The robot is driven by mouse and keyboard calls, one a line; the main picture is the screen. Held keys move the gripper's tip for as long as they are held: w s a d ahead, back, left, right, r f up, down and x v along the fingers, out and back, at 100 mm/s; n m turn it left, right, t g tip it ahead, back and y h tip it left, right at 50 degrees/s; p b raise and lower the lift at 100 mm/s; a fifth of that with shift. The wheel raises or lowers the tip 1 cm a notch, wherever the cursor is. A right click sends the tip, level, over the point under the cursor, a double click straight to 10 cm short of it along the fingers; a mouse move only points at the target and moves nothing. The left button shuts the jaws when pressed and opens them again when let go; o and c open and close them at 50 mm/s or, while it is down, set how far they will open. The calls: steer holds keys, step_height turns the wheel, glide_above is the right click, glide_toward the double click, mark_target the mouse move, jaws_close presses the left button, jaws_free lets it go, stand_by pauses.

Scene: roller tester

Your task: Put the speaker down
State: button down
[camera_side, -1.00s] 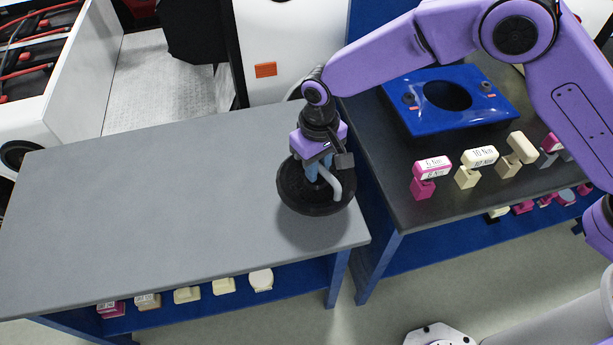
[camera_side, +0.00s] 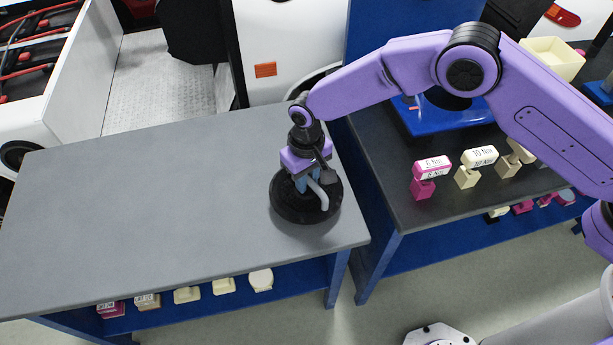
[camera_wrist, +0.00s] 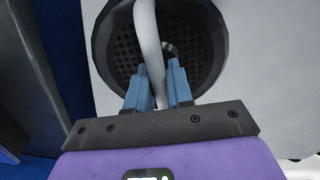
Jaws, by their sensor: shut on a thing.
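The speaker (camera_side: 290,207) is a round black unit with a light grey curved handle (camera_side: 319,193). It is at the right front part of the grey table and appears to rest on the tabletop, or very close to it. My gripper (camera_side: 306,184) is above it, with blue fingers shut on the grey handle. In the wrist view, the fingers (camera_wrist: 158,92) close around the handle, and the speaker's dark perforated face (camera_wrist: 198,40) shows behind them. The speaker's underside is hidden.
The grey table (camera_side: 150,200) is clear to the left of the speaker. A darker bench (camera_side: 385,185) stands to the right, with a blue plate (camera_side: 425,120) and several labelled blocks (camera_side: 478,157). More blocks (camera_side: 187,295) sit on the shelf below the grey table's front edge.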

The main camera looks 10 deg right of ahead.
steer(key=shift+f, duration=0.1)
steer(key=c, duration=1)
jaws_free()
step_height(320, 180, up, 12)
steer(key=shift+r, duration=0.2)
